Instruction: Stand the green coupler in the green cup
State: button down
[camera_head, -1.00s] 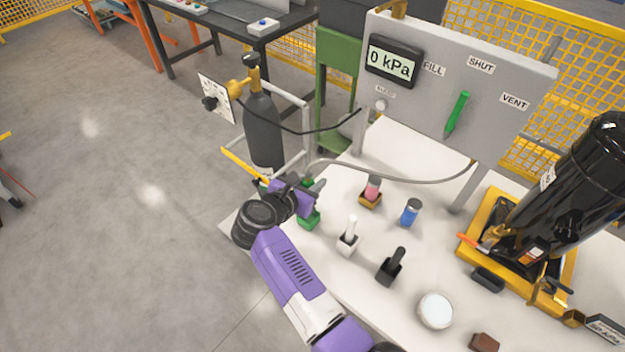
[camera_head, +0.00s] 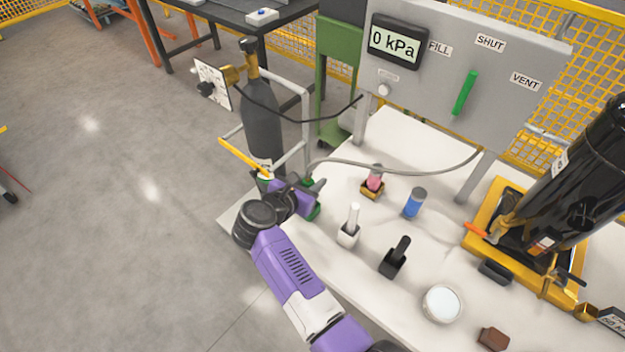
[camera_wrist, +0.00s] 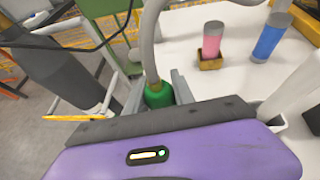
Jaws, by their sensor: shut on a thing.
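The green coupler (camera_wrist: 158,95) is on the end of a grey hose and sits between the two fingers of my gripper (camera_wrist: 158,92) in the wrist view. My gripper (camera_head: 303,192) is shut on it, at the left edge of the white table. The green cup (camera_head: 314,212) shows only in part in the head view, directly below the coupler and behind my purple gripper body. The gripper hides most of the cup and the coupler's lower end. I cannot tell whether the coupler touches or is inside the cup.
A pink piece stands in a yellow cup (camera_head: 371,191). Nearby are a blue cylinder (camera_head: 414,203), a white cup (camera_head: 348,236) and a black cup (camera_head: 393,265). A grey gas cylinder (camera_head: 262,125) and a pipe frame stand left. The grey hose (camera_head: 400,172) runs to the gauge panel (camera_head: 440,75).

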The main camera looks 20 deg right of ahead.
jog(key=shift+f+b, duration=0.55)
jog(key=c, duration=1)
grip_release()
jog(key=v, duration=0.7)
jog(key=shift+s+a+r, duration=0.15)
jog(key=shift+s+a, duration=0.05)
jog(key=shift+a, duration=0.15)
